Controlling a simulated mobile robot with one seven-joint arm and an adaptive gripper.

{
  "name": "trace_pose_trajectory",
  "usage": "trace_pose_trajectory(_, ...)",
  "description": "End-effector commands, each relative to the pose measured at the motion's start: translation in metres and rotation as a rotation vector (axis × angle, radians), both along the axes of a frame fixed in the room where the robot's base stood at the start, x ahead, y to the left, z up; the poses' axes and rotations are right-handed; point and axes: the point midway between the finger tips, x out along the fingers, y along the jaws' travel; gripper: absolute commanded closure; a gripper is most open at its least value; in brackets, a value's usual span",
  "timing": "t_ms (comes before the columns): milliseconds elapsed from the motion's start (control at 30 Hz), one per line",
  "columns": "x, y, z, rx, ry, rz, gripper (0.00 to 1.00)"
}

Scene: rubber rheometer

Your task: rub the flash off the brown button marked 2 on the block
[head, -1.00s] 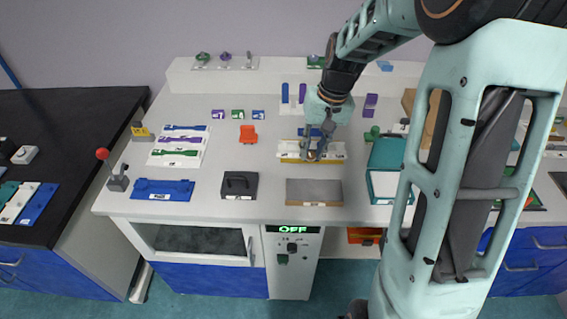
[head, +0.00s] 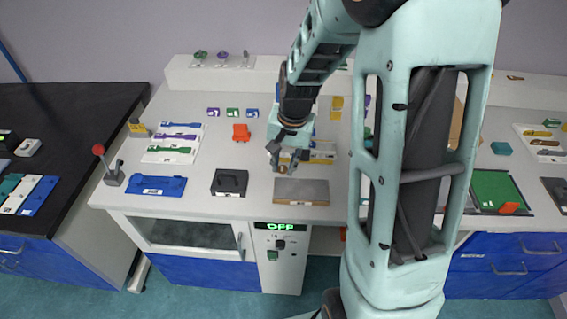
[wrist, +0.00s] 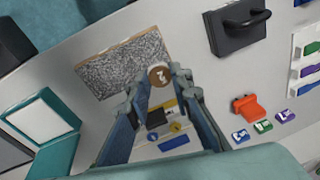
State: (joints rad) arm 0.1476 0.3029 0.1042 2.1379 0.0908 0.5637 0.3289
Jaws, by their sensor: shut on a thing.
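The brown button marked 2 (wrist: 159,76) shows as a round disc with a pale mark, between my fingertips in the wrist view. My gripper (wrist: 157,86) is shut on it. In the head view my gripper (head: 287,166) hangs just behind the block, and the button is too small there to make out. The block (head: 301,191) is a grey slab with a tan front edge, flat on the bench. Its speckled grey face (wrist: 122,62) lies beyond the button in the wrist view. I cannot tell whether the button touches it.
A white holder (head: 323,152) with a yellow part stands behind the block. A black handled box (head: 230,183) is left of the block, and an orange piece (head: 241,132) farther back. A teal-edged white box (wrist: 41,120) shows in the wrist view. Bare bench lies around the block.

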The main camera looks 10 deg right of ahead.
Motion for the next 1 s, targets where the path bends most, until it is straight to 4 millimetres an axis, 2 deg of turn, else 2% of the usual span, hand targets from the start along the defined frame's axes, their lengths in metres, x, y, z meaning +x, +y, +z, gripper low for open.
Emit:
trace_pose_trajectory(200,0.000,0.002,-0.001,-0.017,0.010,-0.004,0.99)
trace_pose_trajectory(700,0.000,0.001,-0.049,-0.015,0.009,-0.007,0.99)
trace_pose_trajectory(1000,0.000,0.001,-0.061,-0.015,0.008,-0.007,0.99)
